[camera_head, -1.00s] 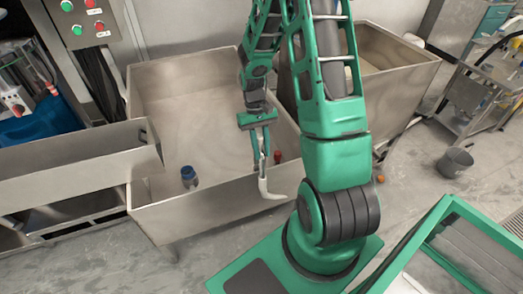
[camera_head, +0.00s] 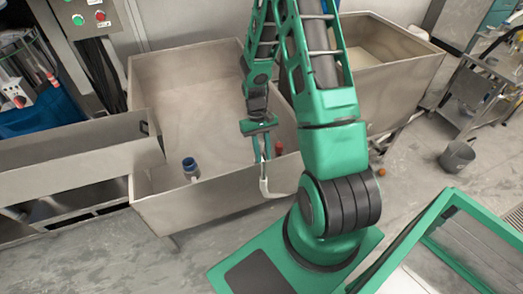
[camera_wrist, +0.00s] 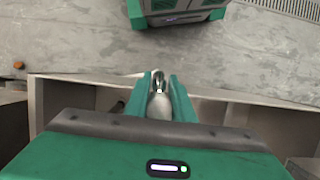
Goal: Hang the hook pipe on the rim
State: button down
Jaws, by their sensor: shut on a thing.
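The hook pipe (camera_head: 264,185) is a pale, thin pipe with a bent lower end. It hangs from my gripper (camera_head: 262,157) at the front rim (camera_head: 225,182) of the large metal tank. My gripper is shut on its upper part. In the wrist view, the pipe (camera_wrist: 159,106) sits between the two green fingers of my gripper (camera_wrist: 160,80), and the rim (camera_wrist: 225,94) runs across just beyond. The bent end is at the front wall in the head view. I cannot tell whether it touches the rim.
A blue-topped item (camera_head: 190,168) and a red-topped item (camera_head: 278,148) are by the tank's front wall. A second metal tank (camera_head: 400,65) stands to the right. A grey bucket (camera_head: 457,157) is on the floor. The large tank's middle is clear.

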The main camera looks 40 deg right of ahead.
jog(key=shift+f, duration=1.7)
jog(key=c, duration=1.4)
grip_release()
jog(key=shift+c, duration=0.2)
jog(key=v, duration=1)
jog(key=shift+w+r, duration=0.2)
jog(key=shift+r, duration=0.1)
